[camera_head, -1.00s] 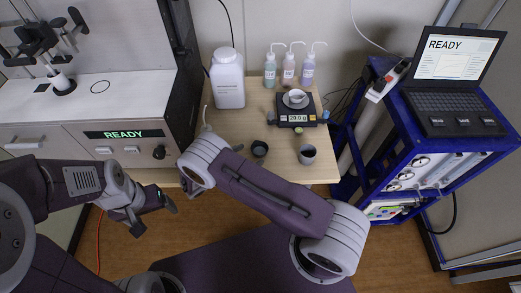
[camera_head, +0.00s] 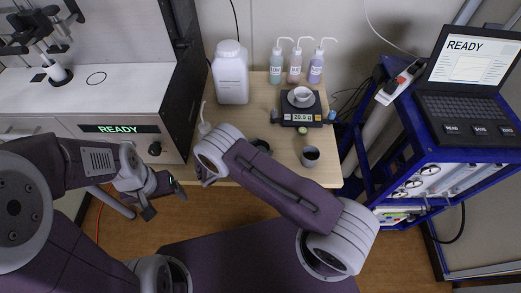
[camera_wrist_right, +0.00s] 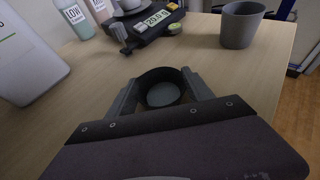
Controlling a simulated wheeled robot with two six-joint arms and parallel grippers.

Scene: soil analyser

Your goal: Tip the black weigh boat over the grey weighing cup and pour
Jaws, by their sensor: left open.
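The black weigh boat (camera_wrist_right: 163,91) is a round, dark, open vessel between the fingers of my right gripper (camera_wrist_right: 163,97) in the right wrist view. The fingers lie close along both its sides; I cannot tell whether they press on it. In the head view my right forearm partly hides the boat (camera_head: 262,145). A grey cup (camera_head: 311,156) stands upright on the table to its right, and it also shows in the wrist view (camera_wrist_right: 241,26). My left gripper (camera_head: 166,198) is open and empty, left of the table.
The black balance (camera_head: 300,120) stands behind the boat. Wash bottles (camera_head: 295,66) line the back, and a big white bottle (camera_head: 230,75) stands behind left. A blue-framed cart (camera_head: 400,150) with a laptop borders the table on the right. Bare table lies between boat and grey cup.

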